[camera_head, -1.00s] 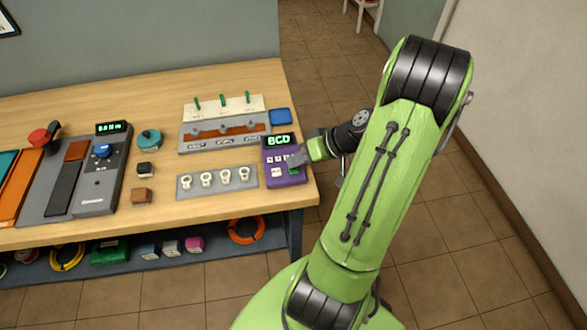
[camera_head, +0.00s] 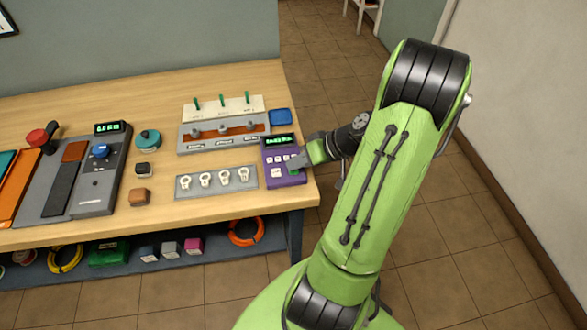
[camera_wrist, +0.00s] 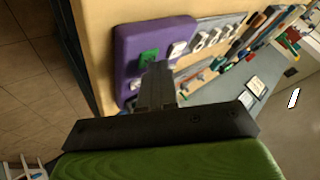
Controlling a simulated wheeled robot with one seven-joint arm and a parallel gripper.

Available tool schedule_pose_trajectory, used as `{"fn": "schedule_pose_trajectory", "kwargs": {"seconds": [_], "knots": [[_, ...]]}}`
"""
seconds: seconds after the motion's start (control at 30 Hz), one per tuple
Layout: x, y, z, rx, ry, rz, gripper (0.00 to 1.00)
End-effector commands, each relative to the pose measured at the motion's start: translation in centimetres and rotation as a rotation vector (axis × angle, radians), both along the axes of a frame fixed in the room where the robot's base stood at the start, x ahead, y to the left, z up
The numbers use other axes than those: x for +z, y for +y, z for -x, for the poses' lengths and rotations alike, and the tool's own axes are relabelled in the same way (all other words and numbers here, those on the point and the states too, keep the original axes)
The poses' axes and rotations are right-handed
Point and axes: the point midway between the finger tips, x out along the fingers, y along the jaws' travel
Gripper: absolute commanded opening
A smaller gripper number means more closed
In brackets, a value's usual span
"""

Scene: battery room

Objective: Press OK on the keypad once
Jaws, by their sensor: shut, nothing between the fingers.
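The purple keypad (camera_head: 285,178) lies at the right end of the wooden table, with light keys and a lit green display (camera_head: 279,142) whose text is too small to read surely. My gripper (camera_head: 297,163) is shut and empty, over the right part of the keypad, and hides some of its keys. In the wrist view the keypad (camera_wrist: 128,44) shows a green key (camera_wrist: 149,57) and a white key (camera_wrist: 178,49) beside the shut gripper fingers (camera_wrist: 158,72). I cannot tell whether the fingertips touch a key.
A grey panel with several white keyholes or switches (camera_head: 194,192) lies left of the keypad. A switch panel (camera_head: 205,145) and a blue block (camera_head: 280,117) lie behind it. A grey console (camera_head: 91,203) stands further left. Floor to the right is clear.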

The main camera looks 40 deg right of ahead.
Motion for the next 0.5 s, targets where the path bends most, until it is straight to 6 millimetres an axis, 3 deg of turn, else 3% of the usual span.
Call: {"fn": "schedule_pose_trajectory", "kwargs": {"seconds": [0.5], "knots": [[0.71, 0.0, 0.01, 0.001, 0.001, 0.0, 0.0]]}}
